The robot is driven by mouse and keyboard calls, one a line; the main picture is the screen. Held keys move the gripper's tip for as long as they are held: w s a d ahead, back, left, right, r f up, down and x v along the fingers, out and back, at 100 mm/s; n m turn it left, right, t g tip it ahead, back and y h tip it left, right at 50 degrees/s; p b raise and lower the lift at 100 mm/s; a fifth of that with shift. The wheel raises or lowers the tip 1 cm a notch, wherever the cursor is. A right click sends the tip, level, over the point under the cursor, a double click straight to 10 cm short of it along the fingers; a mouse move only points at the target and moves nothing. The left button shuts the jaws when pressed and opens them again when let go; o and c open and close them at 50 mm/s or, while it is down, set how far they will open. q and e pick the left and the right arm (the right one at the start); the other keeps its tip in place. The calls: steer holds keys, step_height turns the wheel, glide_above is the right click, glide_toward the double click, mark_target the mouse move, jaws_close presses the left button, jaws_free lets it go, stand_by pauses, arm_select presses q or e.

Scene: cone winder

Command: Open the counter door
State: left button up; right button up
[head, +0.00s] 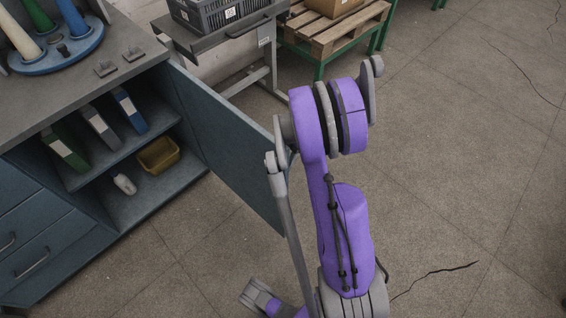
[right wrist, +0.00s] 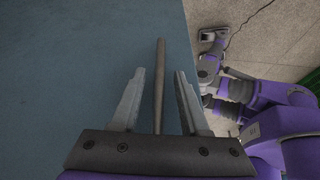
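The counter door (head: 225,140) is a blue-grey panel, swung wide out from the counter (head: 75,85), with its inner face toward me in the head view. In the right wrist view the door's outer face (right wrist: 80,70) fills the left and middle. Its bar handle (right wrist: 160,85) stands between the fingers of my right gripper (right wrist: 158,100), which is open with a gap on both sides of the bar. The door hides this gripper in the head view. A grey end piece at the bottom, seemingly my left gripper (head: 259,296), is away from the door; its fingers are unclear.
The open compartment holds several binders (head: 102,126), a yellow bin (head: 159,155) and a small white object (head: 124,185). A round blue tray with cones (head: 60,62) stands on top. A crate table (head: 225,38) and a pallet (head: 335,32) stand behind. Floor at right is clear.

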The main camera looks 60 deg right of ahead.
steer(key=shift+r, duration=0.1)
steer(key=p+v, duration=0.2)
steer(key=v, duration=0.8)
steer(key=shift+d+r+p, duration=0.15)
steer(key=shift+r+p, duration=0.1)
steer(key=shift+p, duration=0.05)
steer(key=shift+s, duration=0.1)
